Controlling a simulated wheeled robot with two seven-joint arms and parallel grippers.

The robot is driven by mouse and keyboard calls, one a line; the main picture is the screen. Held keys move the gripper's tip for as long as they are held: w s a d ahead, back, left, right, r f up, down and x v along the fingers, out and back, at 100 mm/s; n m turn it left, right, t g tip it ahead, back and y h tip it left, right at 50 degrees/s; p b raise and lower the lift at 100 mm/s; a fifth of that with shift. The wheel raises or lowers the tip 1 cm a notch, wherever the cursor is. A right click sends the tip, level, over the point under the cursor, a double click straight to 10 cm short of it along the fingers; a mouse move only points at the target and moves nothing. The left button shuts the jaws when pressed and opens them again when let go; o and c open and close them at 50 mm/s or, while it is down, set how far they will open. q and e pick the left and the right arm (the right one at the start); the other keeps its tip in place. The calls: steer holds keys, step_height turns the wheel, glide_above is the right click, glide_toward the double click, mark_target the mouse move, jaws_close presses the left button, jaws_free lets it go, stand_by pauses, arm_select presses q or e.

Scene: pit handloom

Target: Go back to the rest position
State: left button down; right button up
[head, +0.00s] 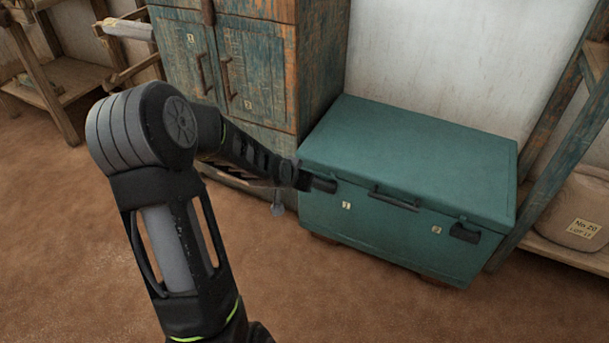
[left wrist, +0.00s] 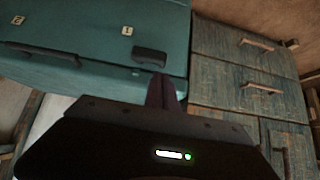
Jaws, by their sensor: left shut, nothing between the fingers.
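My left arm reaches across the head view, and my left gripper (head: 302,179) is at the upper left of the teal chest's front. In the left wrist view the gripper's dark fingers (left wrist: 162,92) are together with nothing between them. The teal chest (head: 425,150) has its lid down. Its left dark latch (head: 322,185) is just beside the fingertips; it also shows in the left wrist view (left wrist: 150,57). I cannot tell whether they touch. The right latch (head: 464,232) is clear of me. My right gripper is not in view.
A worn blue wooden cabinet (head: 256,70) with doors stands left of the chest. A wooden frame (head: 570,130) with a sack (head: 572,212) stands at the right. Wooden racks (head: 45,70) are at the far left. The brown floor (head: 370,300) in front is clear.

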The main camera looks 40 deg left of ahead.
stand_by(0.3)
